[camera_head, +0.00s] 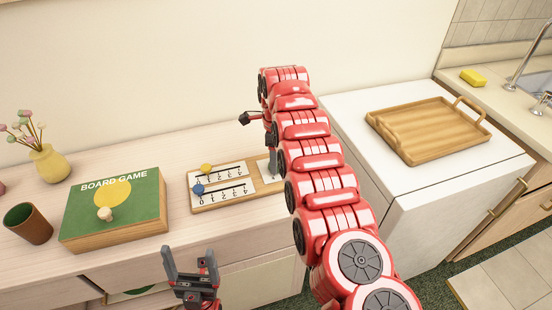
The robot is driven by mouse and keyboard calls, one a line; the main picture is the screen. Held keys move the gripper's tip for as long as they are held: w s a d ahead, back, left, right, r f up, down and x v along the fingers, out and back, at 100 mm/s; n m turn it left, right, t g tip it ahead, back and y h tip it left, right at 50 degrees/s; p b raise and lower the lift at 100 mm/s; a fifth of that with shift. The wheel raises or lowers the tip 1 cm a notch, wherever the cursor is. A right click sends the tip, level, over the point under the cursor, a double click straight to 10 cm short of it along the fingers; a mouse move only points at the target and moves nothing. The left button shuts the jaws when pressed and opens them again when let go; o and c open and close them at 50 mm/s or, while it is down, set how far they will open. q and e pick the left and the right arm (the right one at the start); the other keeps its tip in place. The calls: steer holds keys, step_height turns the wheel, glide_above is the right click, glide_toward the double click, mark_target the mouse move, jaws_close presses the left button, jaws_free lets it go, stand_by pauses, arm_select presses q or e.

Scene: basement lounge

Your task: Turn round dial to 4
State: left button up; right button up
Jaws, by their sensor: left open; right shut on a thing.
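A wooden control board (235,204) lies on the pale counter, with two numbered slider tracks. A yellow knob (207,168) sits on the upper track and a blue knob (198,189) on the lower one. The white plate with the round dial is at the board's right end, and the dial is mostly hidden by my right arm and gripper. My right gripper (271,159) reaches down there and is shut on the dial, though the contact is hard to see. My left gripper (192,278) is open and empty in front of the counter's edge.
A green board game box (112,232) with a small pale knob-like piece (105,214) on top, a brown cup (28,224) and a yellow vase (48,164) stand left. A wooden tray (430,130) lies on the white cabinet at right. A yellow sponge (473,77) is by the sink.

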steer(key=o, duration=1.4)
steer(key=shift+c, duration=0.2)
steer(key=shift+r, duration=0.5)
step_height(320, 180, up, 6)
steer(key=shift+w+d+f+p, duration=0.1)
steer(key=shift+f+p, duration=0.15)
steer(key=shift+p, duration=0.6)
step_height(320, 180, up, 11)
steer(key=p, duration=1.1)
steer(key=shift+f, duration=0.1)
